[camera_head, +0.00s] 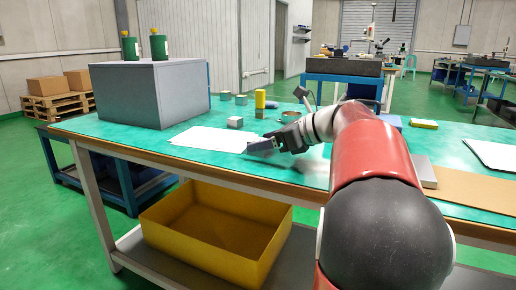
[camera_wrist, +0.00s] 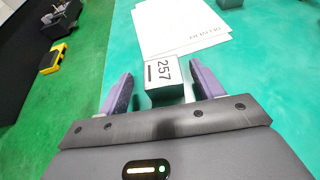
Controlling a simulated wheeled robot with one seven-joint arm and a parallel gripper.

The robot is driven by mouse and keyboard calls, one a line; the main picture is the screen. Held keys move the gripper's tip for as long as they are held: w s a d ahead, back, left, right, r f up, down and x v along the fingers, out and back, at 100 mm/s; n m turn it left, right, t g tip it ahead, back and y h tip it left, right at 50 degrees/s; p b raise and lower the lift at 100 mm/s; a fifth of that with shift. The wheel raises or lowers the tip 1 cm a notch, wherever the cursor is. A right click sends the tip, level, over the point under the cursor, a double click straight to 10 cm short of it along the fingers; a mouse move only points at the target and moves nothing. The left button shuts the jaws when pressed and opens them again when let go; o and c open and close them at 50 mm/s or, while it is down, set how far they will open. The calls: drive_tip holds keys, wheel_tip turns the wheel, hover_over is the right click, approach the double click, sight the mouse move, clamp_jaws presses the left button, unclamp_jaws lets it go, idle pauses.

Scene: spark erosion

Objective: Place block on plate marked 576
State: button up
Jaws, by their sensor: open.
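In the wrist view a grey-white block (camera_wrist: 164,82) with dark digits that read 257 sits on the green tabletop, between and slightly beyond the fingertips of my gripper (camera_wrist: 162,88). My gripper is open, with one finger on each side of the block, and holds nothing. In the head view my gripper (camera_head: 262,146) is low over the table beside white papers (camera_head: 210,138). A pale block (camera_head: 235,122) stands behind the papers; I cannot tell whether it is the same block. I cannot make out a plate marked 576 in either view.
A large grey box (camera_head: 150,95) is at the left. A yellow bin (camera_head: 205,235) sits on the shelf below. Printed papers (camera_wrist: 182,25) lie beyond the block.

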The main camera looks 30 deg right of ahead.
sight(253, 139)
drive_tip(key=x, duration=0.4)
drive_tip(key=shift+w+b, duration=0.15)
drive_tip(key=shift+b, duration=0.15)
drive_tip(key=shift+r, duration=0.1)
clamp_jaws()
